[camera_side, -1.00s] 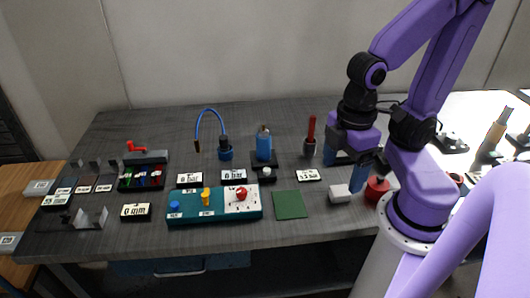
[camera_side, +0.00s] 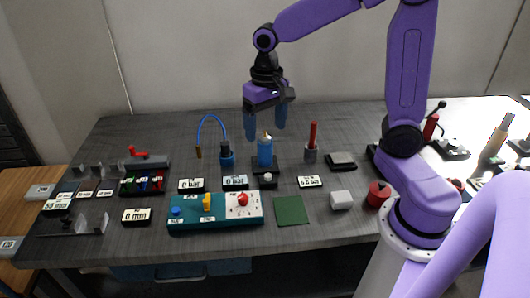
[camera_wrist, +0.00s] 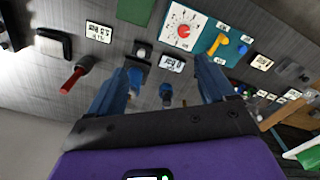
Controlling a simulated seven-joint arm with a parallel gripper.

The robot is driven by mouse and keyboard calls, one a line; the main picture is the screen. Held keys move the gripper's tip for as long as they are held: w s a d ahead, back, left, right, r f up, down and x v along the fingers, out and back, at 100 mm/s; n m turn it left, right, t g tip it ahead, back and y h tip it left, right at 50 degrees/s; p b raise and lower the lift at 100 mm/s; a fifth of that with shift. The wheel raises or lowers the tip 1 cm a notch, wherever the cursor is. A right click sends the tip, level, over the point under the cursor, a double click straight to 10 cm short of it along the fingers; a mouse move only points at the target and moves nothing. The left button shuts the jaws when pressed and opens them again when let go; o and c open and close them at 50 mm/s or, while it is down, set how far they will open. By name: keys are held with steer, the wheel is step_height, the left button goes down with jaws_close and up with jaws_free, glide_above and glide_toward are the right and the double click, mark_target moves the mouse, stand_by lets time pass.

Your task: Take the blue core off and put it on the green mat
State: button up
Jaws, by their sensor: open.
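The blue core (camera_side: 264,153) is an upright cylinder with a pale tip on a black stand (camera_side: 264,171) in the middle of the table. In the wrist view the blue core (camera_wrist: 134,77) shows beside the left finger. The flat green mat (camera_side: 291,211) lies bare in front and to the right of the stand; its edge shows at the top of the wrist view (camera_wrist: 136,9). My gripper (camera_side: 266,133) is open, with blue fingers pointing down, over the core's top. In the wrist view nothing is held between the fingers (camera_wrist: 160,68). Contact with the core cannot be told.
A teal panel (camera_side: 215,223) with a yellow lever and red knob lies left of the mat. A white block (camera_side: 341,200) and a red cylinder (camera_side: 378,194) lie right. A red-handled tool (camera_side: 312,140) stands right of the core. A blue cable loop (camera_side: 212,118) rises on the left.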

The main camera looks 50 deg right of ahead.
steer(key=w+d+m, duration=0.6)
steer(key=w, duration=0.1)
steer(key=m, duration=0.5)
glide_above(265, 136)
step_height(265, 136, down, 2)
step_height(265, 136, down, 11)
steer(key=shift+d+r, duration=0.1)
steer(key=shift+w+d+f, duration=0.1)
steer(key=shift+f, duration=1.4)
steer(key=shift+w+d+f, duration=0.1)
steer(key=shift+f, duration=1.35)
steer(key=c, duration=1.1)
